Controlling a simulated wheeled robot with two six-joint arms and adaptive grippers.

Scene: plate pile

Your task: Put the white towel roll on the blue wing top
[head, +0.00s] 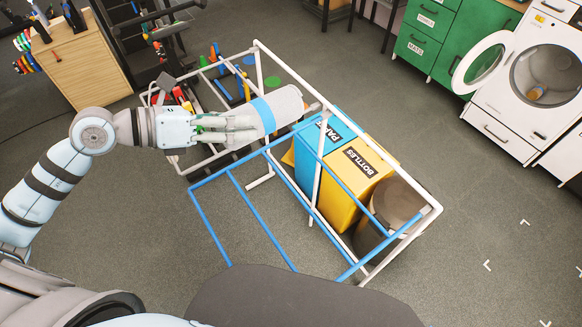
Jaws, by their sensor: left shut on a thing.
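The white towel roll (286,104) has a blue band around it and lies tilted in my left gripper (250,122). The gripper is shut on the band end of the roll and holds it above the white tube frame. The blue wing (262,221) is an open frame of blue tubes on the near left side of the white frame. How high the roll is above the tubes I cannot tell. My right gripper is not in view.
Inside the white frame (419,184) stand a blue paper bin (310,153), a yellow bottles bin (345,190) and a dark round bin (398,201). A low rack with coloured items is behind my gripper. An open washing machine (535,90) is far right. The right floor is clear.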

